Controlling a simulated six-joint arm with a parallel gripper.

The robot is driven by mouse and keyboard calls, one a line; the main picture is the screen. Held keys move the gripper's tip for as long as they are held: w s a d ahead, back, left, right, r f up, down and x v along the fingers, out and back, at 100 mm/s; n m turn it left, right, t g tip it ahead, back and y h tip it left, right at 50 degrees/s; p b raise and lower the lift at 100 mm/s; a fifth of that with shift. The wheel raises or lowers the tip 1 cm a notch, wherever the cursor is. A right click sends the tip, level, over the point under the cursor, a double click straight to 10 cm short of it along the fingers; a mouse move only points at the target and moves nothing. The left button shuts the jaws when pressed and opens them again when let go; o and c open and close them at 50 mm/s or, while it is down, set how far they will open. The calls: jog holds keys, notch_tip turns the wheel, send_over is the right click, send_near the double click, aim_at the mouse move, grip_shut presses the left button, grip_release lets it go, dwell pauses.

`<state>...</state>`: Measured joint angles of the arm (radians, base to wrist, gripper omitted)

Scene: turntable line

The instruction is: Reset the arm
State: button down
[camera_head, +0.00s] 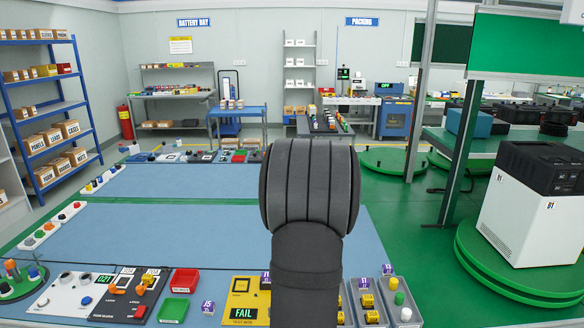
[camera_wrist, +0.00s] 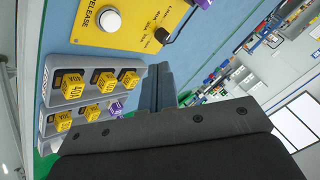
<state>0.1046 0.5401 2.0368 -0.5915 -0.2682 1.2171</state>
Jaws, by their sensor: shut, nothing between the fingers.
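My arm stands in the middle of the head view and hides part of the bench behind it; my gripper's fingers are not visible there. In the wrist view, my gripper (camera_wrist: 166,88) shows its dark fingers together with nothing between them. The fingers point over the blue bench mat (camera_wrist: 215,50). A yellow panel (camera_wrist: 130,25) with a white RELEASE button (camera_wrist: 109,20) and a black knob (camera_wrist: 161,36) lies beside them, apart from the fingers. Grey holders (camera_wrist: 95,82) with several yellow blocks (camera_wrist: 73,85) are close by.
In the head view, a yellow panel with a FAIL display (camera_head: 243,314), a red bin (camera_head: 184,281), a green bin (camera_head: 173,310) and grey trays (camera_head: 402,300) line the bench's near edge. The blue mat (camera_head: 130,240) is largely clear. A white machine (camera_head: 530,205) stands on a green turntable at right.

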jog(key=shift+r, duration=0.85)
